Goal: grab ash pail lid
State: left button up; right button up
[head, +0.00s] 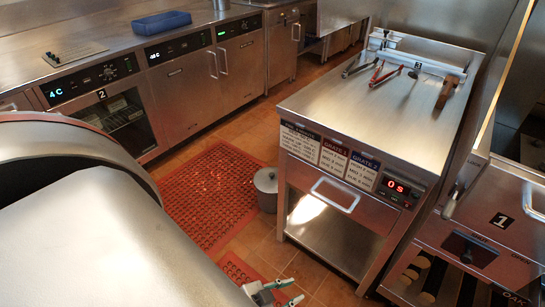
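A grey ash pail (267,198) stands on the floor, against the left side of the steel unit in the middle. Its round grey lid (267,179) sits on top, with a small knob. My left gripper (284,291) shows at the bottom edge, partly cut off by the frame. Its fingertips look apart, with nothing seen between them. It appears below the pail in the picture, clear of the lid. My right gripper is not in view.
A red perforated mat (212,190) lies left of the pail on the tiled floor. The steel unit (420,120) has tongs (384,75) on top and a handled drawer (335,193). A steel counter (120,40) lines the left. My arm covers the lower left.

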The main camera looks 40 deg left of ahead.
aim_at(265, 179)
jog(key=j+z, duration=0.15)
jog(key=j, duration=0.45)
jog(key=j+z, duration=0.15)
jog(key=j, duration=0.45)
jog(key=j+z, duration=0.1)
jog(key=j, duration=0.45)
jog(key=k+j+z, duration=0.15)
jog(key=j, duration=0.45)
jog(key=k+j+z, duration=0.15)
jog(key=j, duration=0.45)
jog(key=j+z, duration=0.25)
jog(key=j, duration=0.65)
jog(key=i+j, duration=0.1)
jog(key=i, duration=0.15)
